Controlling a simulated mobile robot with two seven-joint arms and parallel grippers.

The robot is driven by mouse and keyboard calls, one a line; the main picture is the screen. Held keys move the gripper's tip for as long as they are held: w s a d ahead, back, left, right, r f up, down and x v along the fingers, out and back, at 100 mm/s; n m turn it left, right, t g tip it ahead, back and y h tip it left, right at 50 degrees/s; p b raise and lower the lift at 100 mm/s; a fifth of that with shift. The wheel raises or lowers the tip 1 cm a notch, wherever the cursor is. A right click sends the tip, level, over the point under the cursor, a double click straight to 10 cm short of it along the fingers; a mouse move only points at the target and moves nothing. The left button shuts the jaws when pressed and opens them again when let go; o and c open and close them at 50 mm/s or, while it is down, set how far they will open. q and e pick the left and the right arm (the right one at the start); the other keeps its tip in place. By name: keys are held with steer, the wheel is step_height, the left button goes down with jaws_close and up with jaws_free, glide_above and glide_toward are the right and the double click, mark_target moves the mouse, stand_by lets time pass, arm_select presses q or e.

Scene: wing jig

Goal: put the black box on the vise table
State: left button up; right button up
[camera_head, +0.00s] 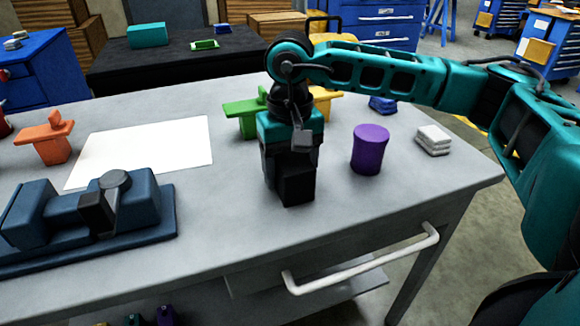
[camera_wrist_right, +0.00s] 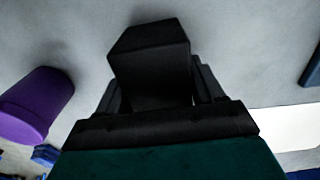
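The black box (camera_head: 297,187) is near the middle of the grey table, directly under my right gripper (camera_head: 290,178). In the right wrist view, the black box (camera_wrist_right: 150,65) sits between the two dark fingers (camera_wrist_right: 155,88), which lie close along its sides. Thin pale slivers show near the finger bases, and I cannot tell whether the fingers press on the box. The box's underside is hidden, so its contact with the table is unclear. The blue vise (camera_head: 85,215) stands at the table's left front. My left gripper is not in view.
A purple cylinder (camera_head: 370,149) stands right of the box, with a white stack (camera_head: 433,139) farther right. A green part (camera_head: 243,115) and a yellow part (camera_head: 325,102) stand behind the gripper. A white sheet (camera_head: 145,150) and an orange part (camera_head: 47,140) lie left. Bare tabletop separates the box and vise.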

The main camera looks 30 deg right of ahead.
mark_target(290, 156)
steer(key=o, duration=0.3)
steer(key=shift+o, duration=0.2)
steer(key=shift+r, duration=0.2)
step_height(290, 156, up, 12)
steer(key=p, duration=0.3)
stand_by(0.4)
